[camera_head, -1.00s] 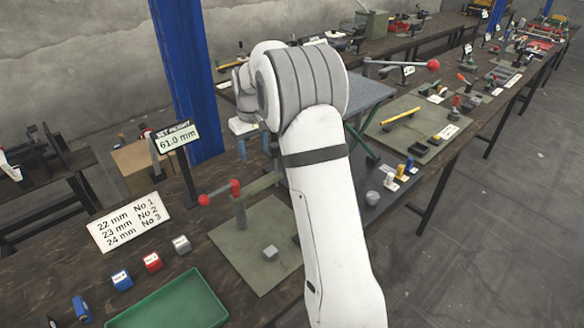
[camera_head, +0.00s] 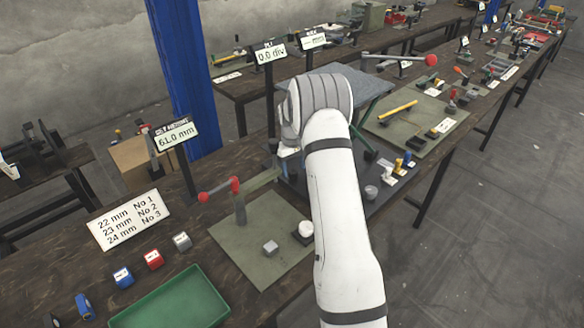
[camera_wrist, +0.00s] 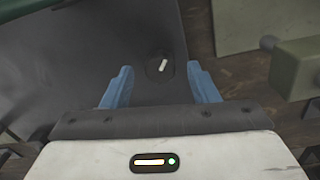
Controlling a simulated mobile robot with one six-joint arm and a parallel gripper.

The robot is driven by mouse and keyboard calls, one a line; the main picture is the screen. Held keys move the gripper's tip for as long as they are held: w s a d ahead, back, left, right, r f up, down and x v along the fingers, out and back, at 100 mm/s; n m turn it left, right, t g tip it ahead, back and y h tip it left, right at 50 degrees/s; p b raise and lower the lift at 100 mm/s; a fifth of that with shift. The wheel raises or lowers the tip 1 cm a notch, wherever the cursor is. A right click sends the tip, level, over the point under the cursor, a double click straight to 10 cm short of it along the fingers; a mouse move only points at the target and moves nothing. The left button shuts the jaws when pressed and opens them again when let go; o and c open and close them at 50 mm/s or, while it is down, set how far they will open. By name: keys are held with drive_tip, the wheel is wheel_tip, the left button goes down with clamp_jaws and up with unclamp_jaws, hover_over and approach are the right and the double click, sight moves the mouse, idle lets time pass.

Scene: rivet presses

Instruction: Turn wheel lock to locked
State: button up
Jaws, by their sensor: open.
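In the wrist view my gripper (camera_wrist: 160,66) is open, with its two blue fingers apart and nothing held between them. A small dark round fitting with a white bar-shaped mark (camera_wrist: 163,66) shows between the fingertips on a dark grey plate (camera_wrist: 75,60). It may be the wheel lock, but I cannot tell for sure. The white mark is slightly tilted. I cannot tell the gap between fingertips and fitting. In the head view my arm hides most of the gripper and the spot below it.
A press with a red-knobbed lever (camera_head: 236,187) stands on a green mat (camera_head: 245,245) left of my arm. Two small displays (camera_head: 270,54) (camera_head: 313,40) stand behind it; the left reads 0.0 div. A grey-topped stand (camera_head: 345,88) and a green tray (camera_head: 180,305) are nearby.

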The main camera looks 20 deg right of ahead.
drive_tip(key=shift+f, duration=0.65)
drive_tip(key=c, duration=1)
drive_tip(key=m+b, duration=0.2)
drive_tip(key=shift+f+m, duration=0.1)
drive_tip(key=shift+m, duration=0.3)
drive_tip(key=shift+m+b, duration=1.35)
drive_tip(key=shift+m, duration=0.85)
